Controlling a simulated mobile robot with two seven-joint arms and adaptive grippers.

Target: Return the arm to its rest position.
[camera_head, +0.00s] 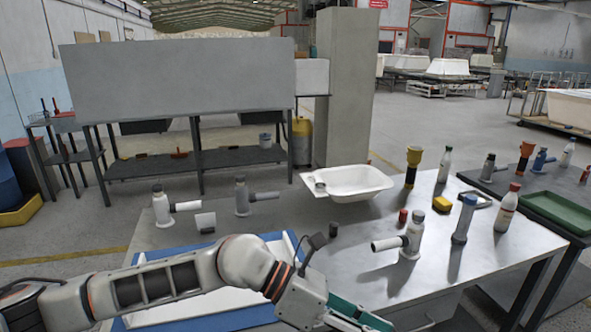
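My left arm (170,285) comes in from the left and reaches across the front of the table over a blue-edged white board. Its wrist (300,300) is near the bottom middle of the head view. A teal part (360,316) shows at the arm's end, at the bottom edge. The fingers cannot be made out, so whether this gripper is open or shut is unclear. My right arm and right gripper are not in view.
The metal table (340,255) bears a small white tub (350,183), grey pipe fittings (412,235), a blue-grey cylinder (464,220), a red-capped bottle (507,208) and a yellow block (441,204). A green tray (565,212) lies on a dark table at right.

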